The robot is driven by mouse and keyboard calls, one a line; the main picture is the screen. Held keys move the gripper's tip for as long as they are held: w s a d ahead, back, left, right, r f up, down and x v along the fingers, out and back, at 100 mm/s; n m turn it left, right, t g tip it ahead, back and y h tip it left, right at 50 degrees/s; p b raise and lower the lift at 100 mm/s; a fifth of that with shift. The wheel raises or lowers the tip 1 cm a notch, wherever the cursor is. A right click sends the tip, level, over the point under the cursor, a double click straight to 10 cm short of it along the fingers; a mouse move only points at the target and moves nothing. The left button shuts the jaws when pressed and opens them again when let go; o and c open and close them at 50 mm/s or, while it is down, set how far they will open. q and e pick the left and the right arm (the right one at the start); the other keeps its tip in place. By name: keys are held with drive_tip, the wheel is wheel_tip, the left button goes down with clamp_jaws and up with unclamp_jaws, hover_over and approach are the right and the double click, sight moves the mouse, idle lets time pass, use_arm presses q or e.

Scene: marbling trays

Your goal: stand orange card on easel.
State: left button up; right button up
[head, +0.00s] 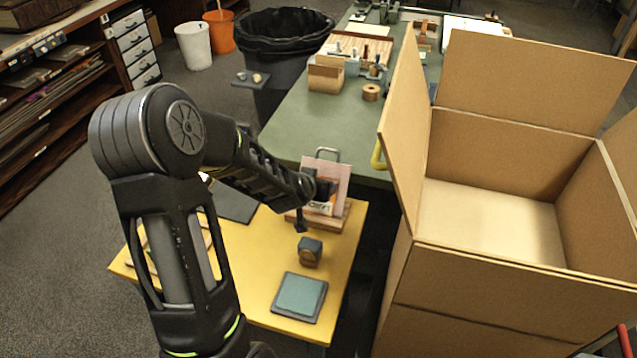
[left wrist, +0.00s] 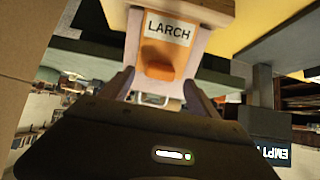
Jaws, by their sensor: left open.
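The wooden easel (head: 328,220) stands at the back of the yellow table. In the left wrist view, a card face with an orange patch and a white LARCH label (left wrist: 168,30) is close ahead, below a wooden edge (left wrist: 200,8). The fingers of my left gripper (left wrist: 160,82) are spread, one to each side of the orange patch. Whether they touch the card is unclear. My right gripper is out of view.
A dark block (head: 310,252) and a teal pad (head: 300,295) sit on the yellow table (head: 258,270) in front of the easel. A dark flat sheet (head: 236,205) lies left. A large open cardboard box (head: 480,280) rises on the right, and a green bench (head: 300,135) stands behind.

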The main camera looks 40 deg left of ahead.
use_arm(q)
drive_tip(key=v, duration=0.4)
drive_tip(key=shift+s+d+r, duration=0.1)
drive_tip(key=shift+s+r, duration=0.1)
drive_tip(key=shift+s, duration=0.05)
idle(0.8)
